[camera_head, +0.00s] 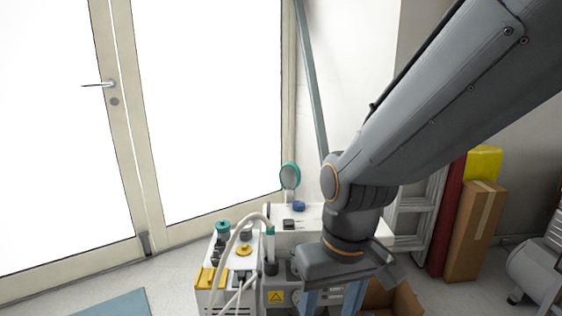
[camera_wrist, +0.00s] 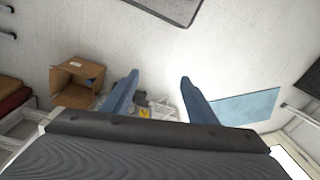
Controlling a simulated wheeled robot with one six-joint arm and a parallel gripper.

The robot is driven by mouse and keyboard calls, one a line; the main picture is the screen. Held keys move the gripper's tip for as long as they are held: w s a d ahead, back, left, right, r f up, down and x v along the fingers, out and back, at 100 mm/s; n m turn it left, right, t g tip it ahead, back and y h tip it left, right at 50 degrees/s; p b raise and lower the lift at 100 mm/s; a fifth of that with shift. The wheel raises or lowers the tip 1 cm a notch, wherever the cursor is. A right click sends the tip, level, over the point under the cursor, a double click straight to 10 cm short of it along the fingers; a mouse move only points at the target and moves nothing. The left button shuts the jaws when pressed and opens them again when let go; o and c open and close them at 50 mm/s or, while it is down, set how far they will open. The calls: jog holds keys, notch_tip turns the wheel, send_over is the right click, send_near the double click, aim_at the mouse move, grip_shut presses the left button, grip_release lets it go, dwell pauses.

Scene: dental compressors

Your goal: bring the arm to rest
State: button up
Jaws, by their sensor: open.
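My gripper (camera_wrist: 158,80) is open, with its two blue fingers spread apart and nothing between them. In the head view my gripper (camera_head: 332,300) points down at the lower edge, and its fingertips are cut off or hard to see. My grey arm reaches in from the upper right, bent at the wrist. The gripper is in front of the white dental compressor unit (camera_head: 312,218) and hides part of it. I cannot tell the exact gap between them.
An open cardboard box (camera_wrist: 72,95) is on the floor left of the fingers in the wrist view. A blue mat (camera_wrist: 245,107) lies at right. In the head view a tall carton (camera_head: 474,232) and a ladder (camera_head: 412,222) stand at right, and glazed doors (camera_head: 125,120) at left.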

jog(key=s+d+r+m+p, duration=0.2)
jog(key=d+r+m+p, duration=0.1)
jog(key=d+r+p, duration=0.8)
jog(key=shift+s+d+r+h+p, duration=0.3)
jog(key=shift+r+p, duration=1.25)
jog(key=shift+p, duration=1.6)
